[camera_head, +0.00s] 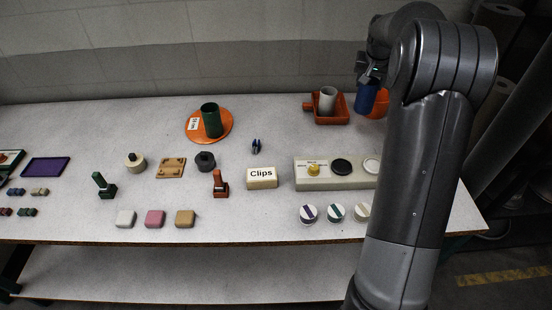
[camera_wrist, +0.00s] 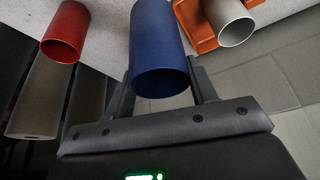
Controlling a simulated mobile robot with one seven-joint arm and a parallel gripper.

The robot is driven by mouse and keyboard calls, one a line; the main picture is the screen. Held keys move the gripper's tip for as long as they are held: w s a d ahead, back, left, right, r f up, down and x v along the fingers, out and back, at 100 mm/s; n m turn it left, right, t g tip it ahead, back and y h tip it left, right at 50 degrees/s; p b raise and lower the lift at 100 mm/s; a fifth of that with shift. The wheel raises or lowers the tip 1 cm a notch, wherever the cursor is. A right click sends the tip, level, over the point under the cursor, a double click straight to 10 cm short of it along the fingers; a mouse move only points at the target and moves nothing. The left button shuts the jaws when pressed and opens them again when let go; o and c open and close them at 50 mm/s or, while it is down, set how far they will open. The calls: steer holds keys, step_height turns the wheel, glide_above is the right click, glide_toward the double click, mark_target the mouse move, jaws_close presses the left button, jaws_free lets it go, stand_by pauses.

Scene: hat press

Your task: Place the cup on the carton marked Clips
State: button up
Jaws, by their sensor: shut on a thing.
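My gripper (camera_head: 370,76) is shut on a blue cup (camera_head: 366,98) at the back right of the table. In the wrist view the blue cup (camera_wrist: 158,50) sits between my two fingers (camera_wrist: 160,85), its open end facing the camera. I cannot tell whether it touches the table. The carton marked Clips (camera_head: 262,184), a low cream box with a bare top, stands near the middle of the table, to the left and nearer the front. My gripper is well apart from it.
A grey cup (camera_head: 327,100) stands in an orange tray (camera_head: 332,119) left of the blue cup. A green cup (camera_head: 211,121) stands on an orange plate (camera_head: 226,133). A long box (camera_head: 325,184) with round pieces is right of the carton. A red cup (camera_wrist: 66,32) shows in the wrist view.

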steer(key=s+a+r+n+y, duration=0.1)
steer(key=s+a+r+n, duration=0.1)
steer(key=s+a, duration=0.95)
steer(key=s+a+r+n+y, duration=0.1)
steer(key=s+a+r+n, duration=0.15)
steer(key=s+a, duration=0.9)
steer(key=w+a+f, duration=0.2)
steer(key=a+f, duration=0.9)
steer(key=shift+m, duration=0.35)
steer(key=o, duration=1.3)
steer(key=shift+f, duration=0.15)
